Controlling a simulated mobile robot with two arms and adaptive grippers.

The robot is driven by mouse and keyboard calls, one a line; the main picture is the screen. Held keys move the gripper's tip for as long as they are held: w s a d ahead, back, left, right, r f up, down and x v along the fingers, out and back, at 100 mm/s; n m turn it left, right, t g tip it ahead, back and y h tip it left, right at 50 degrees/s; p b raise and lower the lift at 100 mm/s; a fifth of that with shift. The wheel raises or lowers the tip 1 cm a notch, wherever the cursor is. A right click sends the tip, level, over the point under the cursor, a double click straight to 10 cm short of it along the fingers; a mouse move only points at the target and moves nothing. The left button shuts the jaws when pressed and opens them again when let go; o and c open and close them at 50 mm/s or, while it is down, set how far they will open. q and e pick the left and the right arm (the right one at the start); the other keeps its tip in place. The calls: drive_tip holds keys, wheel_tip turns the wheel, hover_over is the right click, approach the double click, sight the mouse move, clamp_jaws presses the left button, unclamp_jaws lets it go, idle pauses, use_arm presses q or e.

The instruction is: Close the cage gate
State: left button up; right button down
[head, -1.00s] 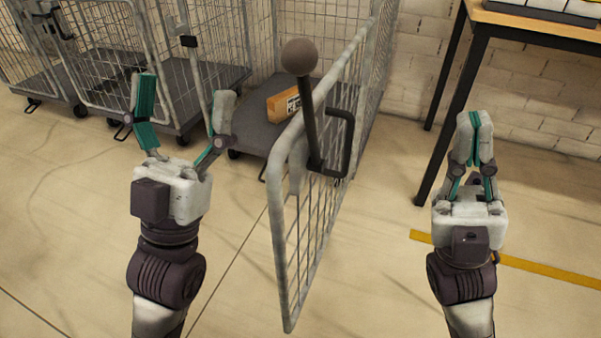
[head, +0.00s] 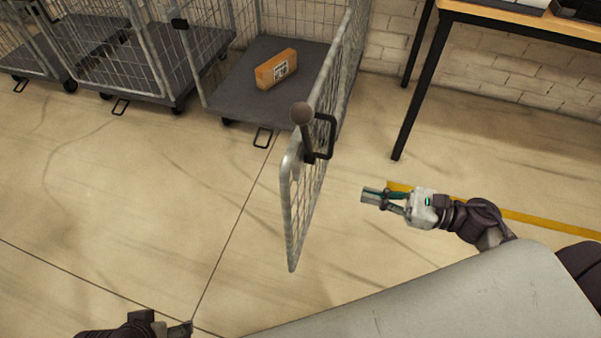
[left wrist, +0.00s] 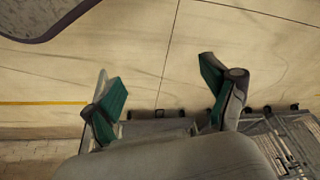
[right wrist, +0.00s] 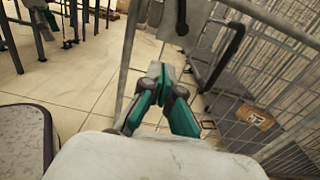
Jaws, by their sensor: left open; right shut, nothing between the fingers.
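The cage gate (head: 306,195) is a grey mesh panel standing open, swung out toward me from the right side of the roll cage (head: 235,95). My right gripper (head: 366,196) is shut and empty, pointing left, just right of the gate with a visible gap. In the right wrist view its closed fingertips (right wrist: 160,72) are near the gate's bars and the black handle (right wrist: 228,55). My left gripper (left wrist: 160,85) is open and empty; the head view shows only part of it at the bottom edge.
A brown box (head: 276,69) lies on the cage's grey base. More roll cages (head: 110,70) stand to the left. A table with black legs (head: 415,95) is at the right by the brick wall. A yellow line (head: 545,219) crosses the floor. The floor left of the gate is clear.

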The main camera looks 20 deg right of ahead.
sight(296, 178)
drive_tip(key=x, duration=1.3)
drive_tip(key=shift+w+a, duration=0.15)
drive_tip(key=shift+a, duration=0.05)
